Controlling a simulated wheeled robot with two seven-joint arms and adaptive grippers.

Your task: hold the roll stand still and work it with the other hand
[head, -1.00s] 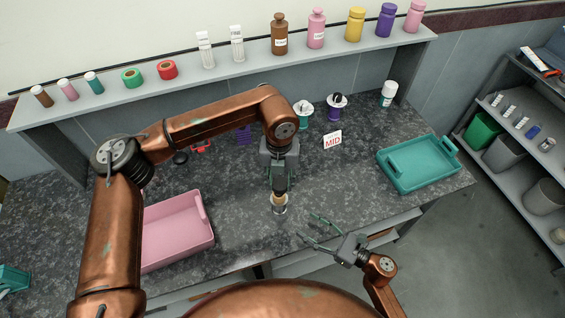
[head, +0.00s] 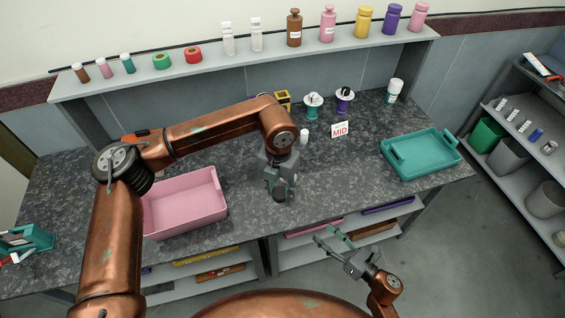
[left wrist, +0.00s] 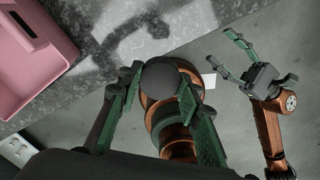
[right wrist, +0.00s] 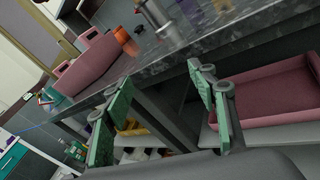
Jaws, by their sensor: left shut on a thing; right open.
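My left gripper (head: 280,188) points down over the front middle of the table. In the left wrist view its fingers (left wrist: 160,88) close around a dark round-topped thing (left wrist: 162,77); most of it is hidden, and I cannot tell for certain that it is the roll stand. My right gripper (head: 333,240) is open and empty, to the right of the left one and just off the table's front edge. Its spread fingers (right wrist: 162,105) show in the right wrist view. A teal reel on a stand (head: 313,106) and a purple one (head: 344,100) stand at the back.
A pink tray (head: 187,211) lies left of my left gripper and a teal tray (head: 422,163) at the right. A MID sign (head: 340,130) and a small white bottle (head: 304,136) stand behind. Open shelves (head: 215,264) are under the table. The tabletop between gripper and teal tray is clear.

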